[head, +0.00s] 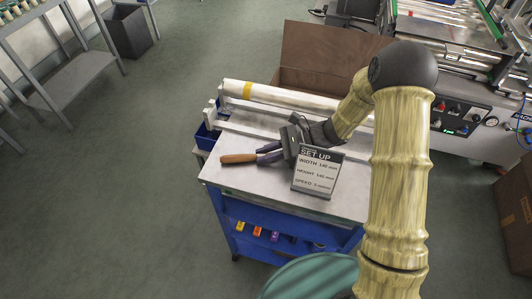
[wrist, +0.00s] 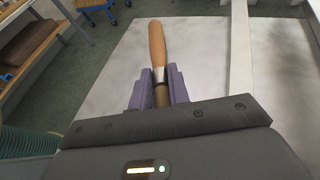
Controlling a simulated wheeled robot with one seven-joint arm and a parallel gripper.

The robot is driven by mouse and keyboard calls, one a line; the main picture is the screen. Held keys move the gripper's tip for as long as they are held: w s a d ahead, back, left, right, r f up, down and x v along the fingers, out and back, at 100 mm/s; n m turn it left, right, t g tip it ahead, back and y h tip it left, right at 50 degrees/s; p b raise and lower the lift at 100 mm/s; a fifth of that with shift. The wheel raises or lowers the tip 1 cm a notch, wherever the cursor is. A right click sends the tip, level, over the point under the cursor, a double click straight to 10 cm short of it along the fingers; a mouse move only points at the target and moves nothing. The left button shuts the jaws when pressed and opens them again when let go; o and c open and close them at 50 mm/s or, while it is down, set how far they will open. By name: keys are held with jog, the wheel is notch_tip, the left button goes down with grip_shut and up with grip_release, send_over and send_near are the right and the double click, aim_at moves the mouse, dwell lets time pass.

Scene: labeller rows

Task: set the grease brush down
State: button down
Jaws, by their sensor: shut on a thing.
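The grease brush (wrist: 157,45) has an orange-brown wooden handle and a metal collar. My gripper (wrist: 161,88) is shut on it, with the purple fingers either side of its darker lower part. In the wrist view the handle points away from me over the pale cart top (wrist: 205,60). In the head view the brush handle (head: 238,158) sticks out left of my gripper (head: 270,153), over the left part of the cart top (head: 235,179). The brush's bristle end is hidden. I cannot tell whether the brush touches the surface.
A black set-up sign (head: 317,172) stands on the cart right beside my gripper. A long white roll (head: 285,96) on a pale frame lies behind. Small coloured items (head: 257,231) sit on the blue shelf below. The cart top's front left is clear.

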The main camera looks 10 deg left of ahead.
jog(key=shift+f, duration=0.1)
jog(key=c, duration=1.3)
grip_release()
jog(key=shift+c, duration=0.2)
jog(key=shift+r, duration=0.25)
jog(key=v, duration=1.2)
jog(key=shift+s+f, duration=0.1)
